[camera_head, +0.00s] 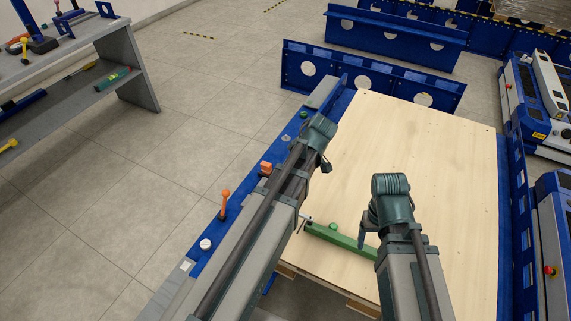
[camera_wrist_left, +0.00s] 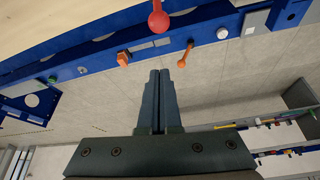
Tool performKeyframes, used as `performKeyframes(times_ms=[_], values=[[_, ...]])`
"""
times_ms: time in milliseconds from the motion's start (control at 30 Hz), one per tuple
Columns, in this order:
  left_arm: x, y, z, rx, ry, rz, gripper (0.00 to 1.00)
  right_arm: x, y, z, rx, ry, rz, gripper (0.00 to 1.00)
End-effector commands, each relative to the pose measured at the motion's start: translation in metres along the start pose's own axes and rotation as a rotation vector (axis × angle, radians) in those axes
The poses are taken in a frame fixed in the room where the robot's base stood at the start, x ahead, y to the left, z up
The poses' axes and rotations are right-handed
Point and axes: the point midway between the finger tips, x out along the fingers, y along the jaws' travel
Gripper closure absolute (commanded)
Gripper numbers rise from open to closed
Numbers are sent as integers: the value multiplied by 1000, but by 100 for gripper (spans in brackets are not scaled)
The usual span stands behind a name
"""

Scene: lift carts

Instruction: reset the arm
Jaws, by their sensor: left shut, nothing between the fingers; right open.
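My left gripper (camera_wrist_left: 160,74) is shut and empty in the left wrist view, its two dark fingers pressed together. It points toward the blue rail, over the grey floor. In the head view my left arm reaches up across the rail, and its gripper is mostly hidden behind the arm. My right gripper (camera_head: 367,228) shows in part beside my right arm, above the wooden board (camera_head: 425,140). It is open, with nothing seen in it. A green bar (camera_head: 338,236) lies at the board's near edge, partly behind my right arm.
The blue rail (camera_head: 235,205) carries an orange lever (camera_head: 224,203), an orange knob (camera_head: 265,168) and a white button (camera_head: 205,244). Blue panels (camera_head: 370,75) edge the board. A tool bench (camera_head: 125,60) is at left; floor between is clear.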

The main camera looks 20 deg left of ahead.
Motion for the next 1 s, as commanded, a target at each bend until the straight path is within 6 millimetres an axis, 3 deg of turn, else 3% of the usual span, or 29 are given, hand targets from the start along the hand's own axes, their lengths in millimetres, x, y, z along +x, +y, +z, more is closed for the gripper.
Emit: performKeyframes(times_ms=[300,433,800,1000], values=[[-2,0,1,5,-1,0,100,-1,0,0,0,0,0,26],[-20,-7,14,124,-26,6,100,-15,1,1,0,0,0,26],[-132,-64,115,1132,-215,131,100,-89,8,5,1,0,0,26],[-164,-89,146,1500,-268,212,100,-108,10,6,1,0,0,26]])
